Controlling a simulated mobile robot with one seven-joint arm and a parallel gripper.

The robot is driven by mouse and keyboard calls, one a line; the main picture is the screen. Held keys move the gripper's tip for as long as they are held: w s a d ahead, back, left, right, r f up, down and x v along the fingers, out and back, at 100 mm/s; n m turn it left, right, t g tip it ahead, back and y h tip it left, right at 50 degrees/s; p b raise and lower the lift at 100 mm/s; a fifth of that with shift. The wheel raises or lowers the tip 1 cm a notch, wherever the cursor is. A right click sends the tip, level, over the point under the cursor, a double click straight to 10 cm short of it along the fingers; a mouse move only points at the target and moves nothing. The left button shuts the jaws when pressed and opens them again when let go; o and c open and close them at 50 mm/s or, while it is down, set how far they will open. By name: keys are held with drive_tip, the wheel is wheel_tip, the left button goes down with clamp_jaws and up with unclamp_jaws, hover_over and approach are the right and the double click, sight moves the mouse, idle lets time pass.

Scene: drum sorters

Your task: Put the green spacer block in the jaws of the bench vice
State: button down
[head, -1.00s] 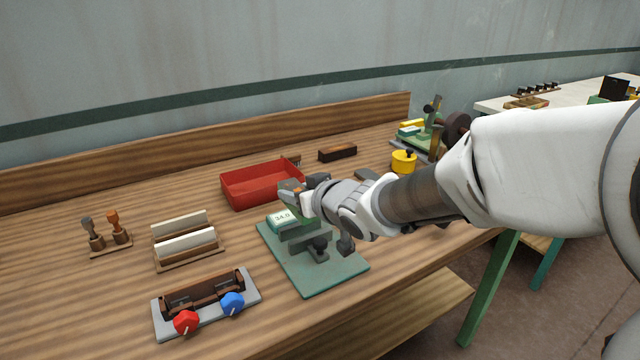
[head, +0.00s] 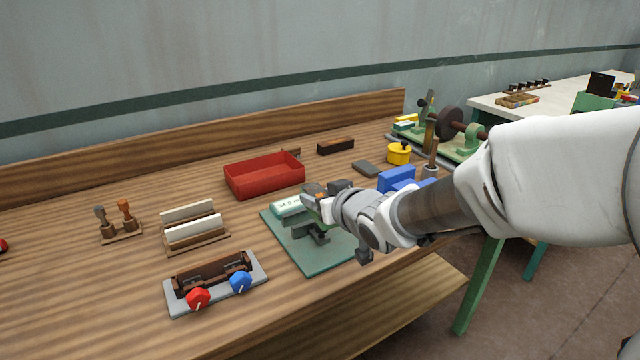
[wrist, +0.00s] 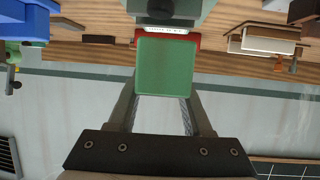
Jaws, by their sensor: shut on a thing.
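The green spacer block (wrist: 165,66) is between the fingers of my gripper (wrist: 160,100) in the wrist view, and the gripper is shut on it. In the head view my gripper (head: 318,198) is above the green baseplate of a measuring stand, right beside its readout; the block is mostly hidden there. The bench vice (head: 398,180) is blue and stands to the right, behind my arm, which covers part of it. A blue part of it also shows at the top left of the wrist view (wrist: 28,20).
The measuring stand (head: 285,245) with its white readout (head: 286,208) is just below my gripper. A red tray (head: 262,178), a yellow pot (head: 399,153) and a dark flat block (head: 366,168) lie behind. A rack with red and blue knobs (head: 258,271) is at front left.

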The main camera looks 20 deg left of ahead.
drive_tip(key=w+d+f+m+t+h, duration=0.1)
drive_tip(key=w+d+f+m+h, duration=0.1)
drive_tip(key=d, duration=0.9)
drive_tip(key=w+d+f+m+t+h, duration=0.1)
drive_tip(key=w+d+m+h, duration=0.3)
drive_tip(key=d, duration=0.8)
drive_tip(key=w+d+f+m+t+h, duration=0.2)
drive_tip(key=w+d, duration=0.3)
drive_tip(key=d, duration=0.6)
drive_tip(key=shift+d+f+m+h, duration=0.2)
drive_tip(key=shift+f+m+h, duration=0.3)
drive_tip(key=shift+f+h, duration=0.3)
drive_tip(key=shift+s+f, duration=0.1)
drive_tip(key=shift+s, duration=0.1)
